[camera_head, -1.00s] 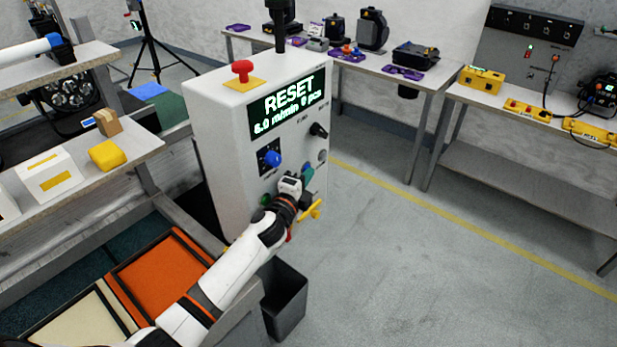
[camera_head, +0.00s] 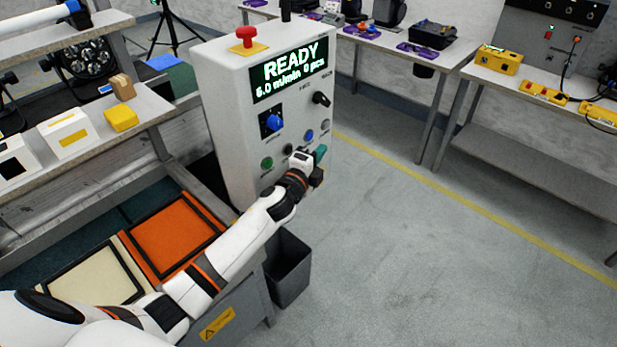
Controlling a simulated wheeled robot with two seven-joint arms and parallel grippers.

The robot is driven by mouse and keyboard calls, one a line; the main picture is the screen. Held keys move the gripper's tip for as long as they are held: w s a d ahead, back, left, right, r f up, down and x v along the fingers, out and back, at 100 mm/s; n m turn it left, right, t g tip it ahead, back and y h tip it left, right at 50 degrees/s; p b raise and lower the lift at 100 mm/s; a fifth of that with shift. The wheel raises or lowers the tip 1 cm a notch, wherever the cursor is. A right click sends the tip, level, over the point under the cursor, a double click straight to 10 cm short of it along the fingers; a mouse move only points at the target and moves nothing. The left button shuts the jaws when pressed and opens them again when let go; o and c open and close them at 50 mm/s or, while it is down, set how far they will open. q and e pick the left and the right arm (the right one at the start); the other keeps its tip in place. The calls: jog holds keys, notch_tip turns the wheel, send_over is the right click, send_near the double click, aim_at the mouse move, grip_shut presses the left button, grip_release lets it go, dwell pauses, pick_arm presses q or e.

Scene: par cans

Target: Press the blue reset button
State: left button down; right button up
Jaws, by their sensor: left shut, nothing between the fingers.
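The control cabinet (camera_head: 232,130) stands in the middle with its display (camera_head: 290,70) reading READY. The small round blue button (camera_head: 309,134) on its front face is uncovered. A larger blue rotary knob (camera_head: 273,123) sits to its left. My left gripper (camera_head: 319,155) is shut and empty, in front of the panel just below and right of the blue button in the picture. It appears apart from that button; the exact gap to the panel cannot be told. My right gripper is not in view.
A green button (camera_head: 267,163), a black knob (camera_head: 321,99) and a red mushroom button (camera_head: 246,35) are also on the cabinet. A dark bin (camera_head: 287,268) stands below my arm. Orange and cream trays lie at left. The floor at right is free.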

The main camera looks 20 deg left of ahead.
pick_arm(q)
jog(key=s+a+b, duration=0.1)
jog(key=s, duration=0.7)
jog(key=shift+a+f, duration=0.3)
jog(key=shift+a, duration=0.1)
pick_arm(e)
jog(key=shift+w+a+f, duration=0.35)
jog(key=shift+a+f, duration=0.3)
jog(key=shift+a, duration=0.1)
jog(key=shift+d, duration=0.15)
pick_arm(q)
jog(key=shift+w, duration=0.1)
